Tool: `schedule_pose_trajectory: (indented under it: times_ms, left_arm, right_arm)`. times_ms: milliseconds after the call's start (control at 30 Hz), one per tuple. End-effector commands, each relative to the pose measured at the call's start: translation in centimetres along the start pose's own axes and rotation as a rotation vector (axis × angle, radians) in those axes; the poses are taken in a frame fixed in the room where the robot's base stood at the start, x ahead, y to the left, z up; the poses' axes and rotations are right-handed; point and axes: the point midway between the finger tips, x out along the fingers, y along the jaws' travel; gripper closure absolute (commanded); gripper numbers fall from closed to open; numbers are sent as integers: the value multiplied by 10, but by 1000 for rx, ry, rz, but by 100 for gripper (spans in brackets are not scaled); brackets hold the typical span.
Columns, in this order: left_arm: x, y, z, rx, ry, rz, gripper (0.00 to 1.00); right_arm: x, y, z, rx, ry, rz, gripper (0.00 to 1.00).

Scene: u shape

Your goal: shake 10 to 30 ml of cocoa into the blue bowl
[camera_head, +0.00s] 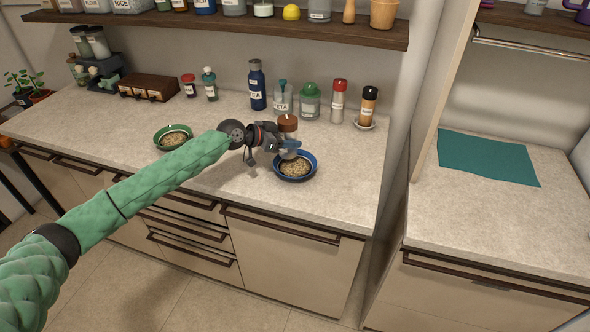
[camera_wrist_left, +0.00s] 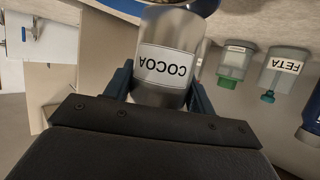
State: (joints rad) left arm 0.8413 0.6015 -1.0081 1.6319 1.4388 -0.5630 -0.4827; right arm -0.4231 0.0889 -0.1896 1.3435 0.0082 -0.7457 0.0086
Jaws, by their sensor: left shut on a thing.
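The blue bowl (camera_head: 296,175) sits near the counter's front edge and holds a light brown, grainy filling. My left gripper (camera_head: 288,149) is just above its back-left rim. In the left wrist view it is shut on a clear grey jar labelled COCOA (camera_wrist_left: 163,62), held between two blue fingers. Behind this jar, part of the blue bowl (camera_wrist_left: 205,7) shows. In the head view a brown lid (camera_head: 288,121) shows just behind the gripper; I cannot tell for sure that it belongs to the cocoa jar. No falling cocoa is visible. My right gripper is not in view.
A green bowl (camera_head: 173,137) with similar filling stands left. Behind are a dark tea bottle (camera_head: 257,85), feta jar (camera_head: 283,98), green-lidded jar (camera_head: 310,101) and two shakers (camera_head: 338,101) (camera_head: 367,105). A shelf (camera_head: 230,27) overhangs the back. Counter right of the blue bowl is clear.

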Motion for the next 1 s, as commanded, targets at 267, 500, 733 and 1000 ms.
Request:
schedule_pose_trajectory:
  times_ms: [267, 500, 733, 1000]
  left_arm:
    - [-7, -20, -7, 1, 2, -2, 75]
    - [-14, -36, -16, 1, 2, -2, 75]
    - [-19, -45, -22, 1, 1, -1, 75]
    - [-19, -46, -23, 1, 1, -1, 75]
  right_arm:
    - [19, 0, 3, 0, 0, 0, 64]
    - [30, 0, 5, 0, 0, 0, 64]
    - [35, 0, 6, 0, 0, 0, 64]
    - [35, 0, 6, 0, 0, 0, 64]
